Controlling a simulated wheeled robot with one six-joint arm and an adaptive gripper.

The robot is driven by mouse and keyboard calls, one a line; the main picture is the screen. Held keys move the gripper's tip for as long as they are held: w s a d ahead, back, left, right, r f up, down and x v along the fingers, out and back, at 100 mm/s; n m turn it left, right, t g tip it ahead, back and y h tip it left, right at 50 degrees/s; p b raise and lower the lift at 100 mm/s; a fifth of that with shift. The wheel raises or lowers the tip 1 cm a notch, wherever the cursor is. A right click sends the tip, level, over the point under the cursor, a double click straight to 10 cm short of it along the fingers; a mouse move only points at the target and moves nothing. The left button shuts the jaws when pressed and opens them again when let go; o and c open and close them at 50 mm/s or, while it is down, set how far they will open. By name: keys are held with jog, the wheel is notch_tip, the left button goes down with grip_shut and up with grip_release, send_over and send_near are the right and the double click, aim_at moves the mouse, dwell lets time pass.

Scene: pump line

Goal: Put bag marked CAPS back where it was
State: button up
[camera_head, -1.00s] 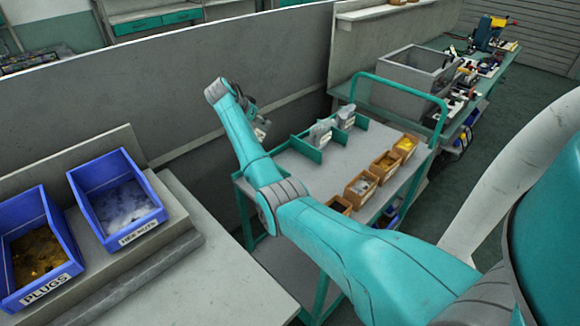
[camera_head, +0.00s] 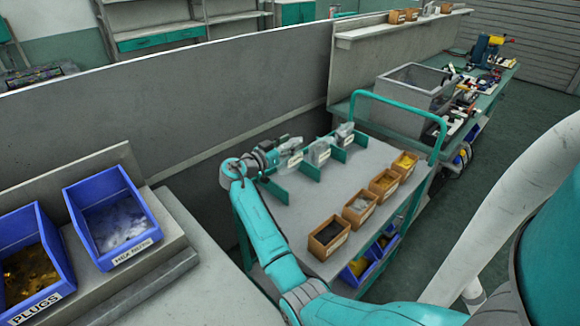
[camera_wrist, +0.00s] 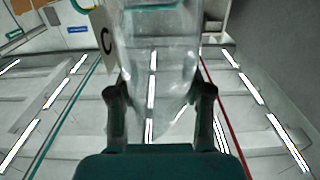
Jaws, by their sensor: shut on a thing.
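My gripper (camera_head: 272,155) is shut on a clear bag (camera_wrist: 158,55) and holds it over the far left part of the cart, by the green dividers. In the wrist view the bag hangs between the two fingers, with a pale tag (camera_wrist: 104,38) at its side showing a letter C; the rest of the word is cut off. In the head view the held bag (camera_head: 291,151) is small and partly hidden by my gripper. I cannot tell whether it touches the cart. Two other bags, one nearer (camera_head: 319,154) and one farther (camera_head: 344,134), stand between dividers to its right.
The cart top (camera_head: 310,200) is clear in its middle. Several brown boxes, such as the nearest (camera_head: 328,237), line its right edge. A green handle (camera_head: 405,100) rises at the far end. A grey wall (camera_head: 200,85) runs behind. Blue bins (camera_head: 113,220) stand at left.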

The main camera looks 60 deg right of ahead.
aim_at(289, 159)
jog(key=shift+f, duration=3.1)
jog(key=shift+f, duration=0.1)
jog(key=o, duration=1.1)
jog(key=v, duration=1.2)
jog(key=shift+w, duration=0.1)
